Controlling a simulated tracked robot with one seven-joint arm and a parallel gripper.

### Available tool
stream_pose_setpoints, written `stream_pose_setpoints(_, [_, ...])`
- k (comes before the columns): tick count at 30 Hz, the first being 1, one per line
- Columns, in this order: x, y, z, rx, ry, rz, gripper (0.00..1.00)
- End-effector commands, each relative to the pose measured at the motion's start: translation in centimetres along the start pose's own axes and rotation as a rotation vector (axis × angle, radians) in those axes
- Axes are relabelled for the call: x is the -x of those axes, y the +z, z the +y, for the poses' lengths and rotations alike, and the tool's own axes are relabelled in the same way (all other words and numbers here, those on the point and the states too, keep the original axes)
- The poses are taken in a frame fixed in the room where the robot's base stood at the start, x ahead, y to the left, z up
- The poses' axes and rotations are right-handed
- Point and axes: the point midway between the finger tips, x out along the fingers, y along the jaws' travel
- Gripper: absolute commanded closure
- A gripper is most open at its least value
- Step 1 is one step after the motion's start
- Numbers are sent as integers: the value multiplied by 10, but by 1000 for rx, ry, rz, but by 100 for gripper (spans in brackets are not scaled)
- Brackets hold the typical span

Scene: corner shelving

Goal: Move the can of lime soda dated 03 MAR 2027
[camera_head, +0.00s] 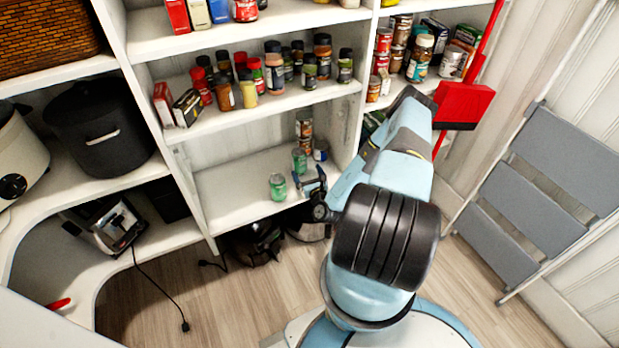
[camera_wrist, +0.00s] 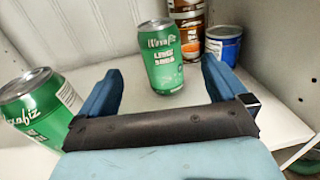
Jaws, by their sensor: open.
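Two green soda cans stand on the low white shelf. No date is readable on either can. My gripper (camera_wrist: 157,85) is open and empty, low over the shelf; it also shows in the head view (camera_head: 308,180).
Behind the rear can stand stacked brown cans (camera_wrist: 187,25) and a blue tin (camera_wrist: 223,45), close to its right. The shelf's left part (camera_head: 232,188) is bare. Shelves above hold several jars. A red dustpan (camera_head: 462,103) and grey step ladder (camera_head: 545,165) stand right.

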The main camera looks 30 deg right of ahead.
Motion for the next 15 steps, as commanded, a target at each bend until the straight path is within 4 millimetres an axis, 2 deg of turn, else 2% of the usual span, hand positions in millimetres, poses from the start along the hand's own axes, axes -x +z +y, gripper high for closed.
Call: stream_pose_setpoints(15, [-83, 1, 0, 2, 0, -3, 1])
